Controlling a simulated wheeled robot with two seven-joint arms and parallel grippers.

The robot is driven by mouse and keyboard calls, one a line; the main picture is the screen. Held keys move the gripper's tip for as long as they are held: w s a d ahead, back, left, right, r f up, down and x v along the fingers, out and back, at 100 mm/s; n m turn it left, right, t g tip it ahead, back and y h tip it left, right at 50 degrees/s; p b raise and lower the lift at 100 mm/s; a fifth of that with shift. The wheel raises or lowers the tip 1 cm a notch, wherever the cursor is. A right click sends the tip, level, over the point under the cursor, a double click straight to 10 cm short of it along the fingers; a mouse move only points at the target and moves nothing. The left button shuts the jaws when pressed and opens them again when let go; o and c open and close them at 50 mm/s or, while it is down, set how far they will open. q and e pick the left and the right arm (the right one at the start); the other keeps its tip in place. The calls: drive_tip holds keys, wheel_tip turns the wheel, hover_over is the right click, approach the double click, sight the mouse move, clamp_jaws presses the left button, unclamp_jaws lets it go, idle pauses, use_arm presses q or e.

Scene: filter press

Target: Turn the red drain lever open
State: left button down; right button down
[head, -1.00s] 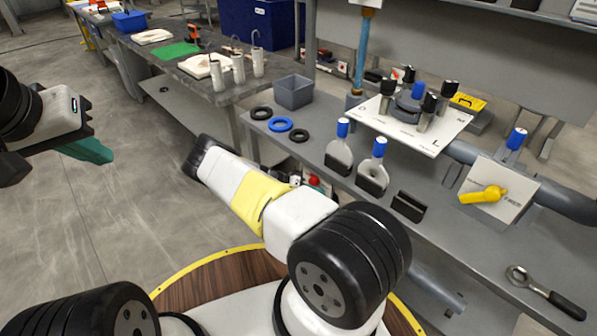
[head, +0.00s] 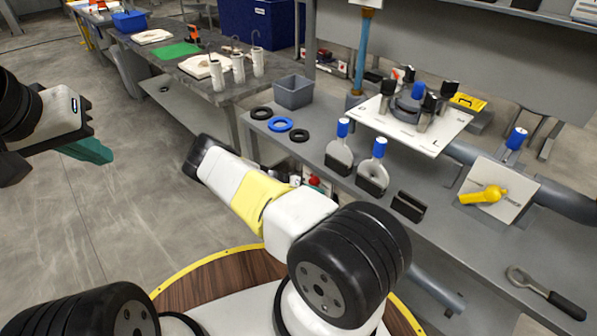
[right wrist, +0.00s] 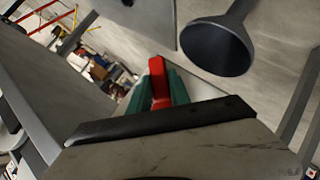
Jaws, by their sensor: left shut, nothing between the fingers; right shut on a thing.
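The red drain lever (right wrist: 157,82) shows in the right wrist view, upright in the picture between the teal fingers of my right gripper (right wrist: 158,98). The right gripper is shut on it. The lever's lower end and its mount are hidden by the fingers and the gripper body. In the head view I cannot make out the lever or my right gripper; my right arm reaches toward the bench's front side. My left gripper (head: 90,151) is at the far left of the head view, over open floor, shut and empty, well away from the bench.
A grey funnel-shaped outlet (right wrist: 218,48) hangs close beyond the right gripper. The grey bench (head: 450,235) carries a yellow-handled valve (head: 484,195), a white plate (head: 375,120), blue-topped tools, rings and a wrench (head: 545,293). Floor at left is clear.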

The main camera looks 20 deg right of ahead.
drive_tip(key=shift+w+a, duration=0.1)
idle(0.5)
drive_tip(key=shift+w+a+m+t+y, duration=0.3)
drive_tip(key=shift+w+m+t+y, duration=0.5)
drive_tip(key=shift+m+t, duration=0.9)
drive_tip(key=shift+w+a+m+t+y, duration=0.3)
drive_tip(key=shift+w+m+t+y, duration=0.5)
drive_tip(key=shift+t, duration=1.7)
drive_tip(key=shift+w+a+m+t+y, duration=0.3)
drive_tip(key=shift+w+m+t+y, duration=0.45)
drive_tip(key=shift+m+t, duration=1)
drive_tip(key=shift+s+n+t+y, duration=0.15)
drive_tip(key=shift+n+t+y, duration=0.15)
drive_tip(key=shift+t, duration=0.25)
drive_tip(key=c, duration=1.2)
unclamp_jaws()
